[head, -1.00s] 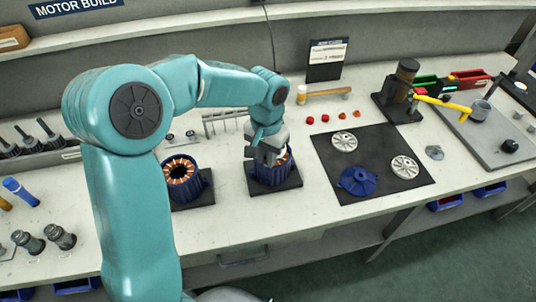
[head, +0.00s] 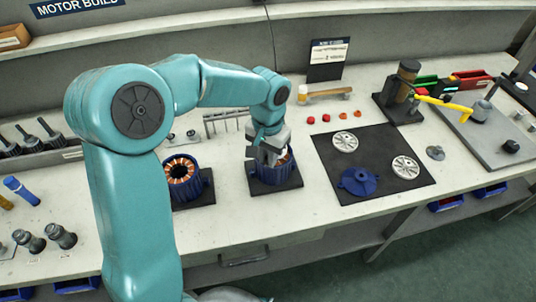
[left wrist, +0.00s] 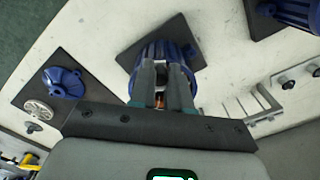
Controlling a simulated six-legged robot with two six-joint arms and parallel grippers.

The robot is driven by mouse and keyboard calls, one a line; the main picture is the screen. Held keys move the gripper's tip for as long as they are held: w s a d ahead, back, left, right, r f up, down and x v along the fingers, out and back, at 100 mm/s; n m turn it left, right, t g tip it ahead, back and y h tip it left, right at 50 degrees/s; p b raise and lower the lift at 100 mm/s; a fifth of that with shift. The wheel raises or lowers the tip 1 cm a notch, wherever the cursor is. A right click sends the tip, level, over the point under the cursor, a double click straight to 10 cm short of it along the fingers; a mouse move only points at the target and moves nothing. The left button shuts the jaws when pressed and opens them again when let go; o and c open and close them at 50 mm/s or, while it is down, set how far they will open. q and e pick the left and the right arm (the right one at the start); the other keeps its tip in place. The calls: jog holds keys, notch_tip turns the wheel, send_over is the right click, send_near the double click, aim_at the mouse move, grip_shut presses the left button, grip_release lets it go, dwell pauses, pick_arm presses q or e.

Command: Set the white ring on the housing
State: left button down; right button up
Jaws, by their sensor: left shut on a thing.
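A blue finned motor housing (head: 272,175) stands upright on a black square base on the bench. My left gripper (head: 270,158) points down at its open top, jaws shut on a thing. In the left wrist view, the fingers (left wrist: 162,90) reach over the housing (left wrist: 183,52), with a small pale patch, likely the white ring (left wrist: 160,63), between them. The ring is mostly hidden, so I cannot tell whether it is seated or level. Orange windings show just below the fingers. My right gripper is not in view.
A second blue housing with orange windings (head: 181,176) stands close to the left. A black mat (head: 395,150) on the right holds two silver discs and a blue end cover (head: 359,181). Several small red and orange parts lie behind it. The bench front is clear.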

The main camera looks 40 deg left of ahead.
pick_arm(q)
jog(key=shift+f, duration=0.35)
dwell(0.3)
jog(key=c, duration=0.8)
grip_release()
jog(key=shift+o, duration=0.2)
jog(key=shift+r, duration=0.1)
notch_tip(320, 180, up, 5)
jog(key=p, duration=0.3)
jog(key=shift+p, duration=0.35)
jog(key=shift+s, duration=0.1)
